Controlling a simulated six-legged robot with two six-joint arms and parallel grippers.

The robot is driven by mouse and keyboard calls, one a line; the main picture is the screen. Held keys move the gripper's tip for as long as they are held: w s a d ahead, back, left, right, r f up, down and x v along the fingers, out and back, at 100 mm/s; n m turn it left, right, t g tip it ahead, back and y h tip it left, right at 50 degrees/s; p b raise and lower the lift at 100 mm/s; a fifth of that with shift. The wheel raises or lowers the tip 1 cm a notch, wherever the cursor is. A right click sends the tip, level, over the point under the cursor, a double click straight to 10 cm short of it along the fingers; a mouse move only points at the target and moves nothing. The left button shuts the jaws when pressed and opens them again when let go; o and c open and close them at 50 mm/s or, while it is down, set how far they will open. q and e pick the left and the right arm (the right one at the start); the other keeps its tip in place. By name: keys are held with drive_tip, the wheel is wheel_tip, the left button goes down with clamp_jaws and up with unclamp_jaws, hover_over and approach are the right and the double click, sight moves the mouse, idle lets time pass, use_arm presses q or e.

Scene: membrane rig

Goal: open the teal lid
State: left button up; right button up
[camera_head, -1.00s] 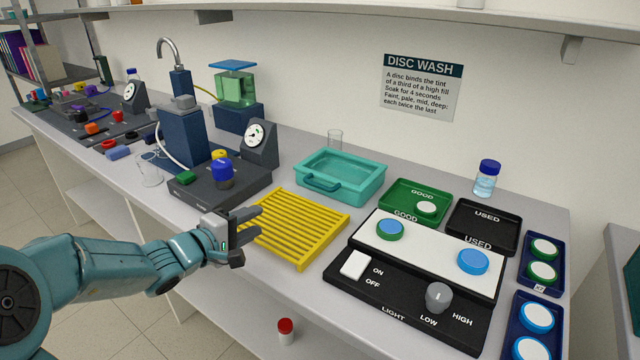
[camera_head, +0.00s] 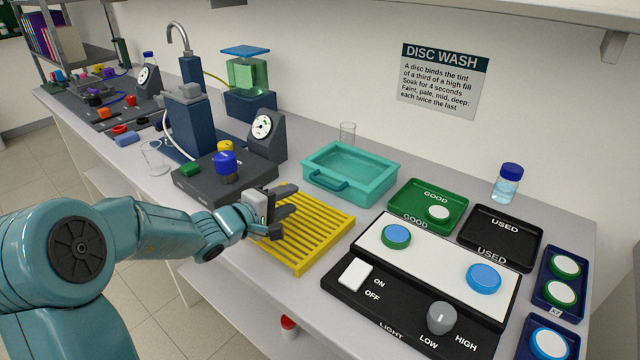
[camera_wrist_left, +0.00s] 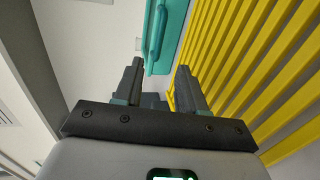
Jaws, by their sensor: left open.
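A teal box (camera_head: 390,180) stands on the bench behind the yellow rack, with a teal bar handle (camera_head: 328,184) on its front side. Its top shows a pale teal surface inside a teal rim; I cannot tell whether this is a closed lid or the inside. In the left wrist view the teal handle (camera_wrist_left: 157,32) shows ahead, beyond the fingertips. My left gripper (camera_head: 283,212) is open and empty over the yellow rack, in front of the box and apart from the handle. It also shows in the left wrist view (camera_wrist_left: 158,68). My right gripper is not in view.
The yellow slatted rack (camera_head: 318,237) lies under my left gripper. A dark stand with a blue knob (camera_head: 226,166) and a dial (camera_head: 262,126) are to the left. A green tray (camera_head: 457,195) and a light panel (camera_head: 438,262) are to the right. A glass (camera_head: 347,133) stands behind the box.

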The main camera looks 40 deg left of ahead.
sight(323, 184)
use_arm(q)
drive_tip(key=p+x, duration=0.2)
drive_tip(key=x, duration=0.9)
drive_tip(key=shift+w, duration=0.2)
clamp_jaws()
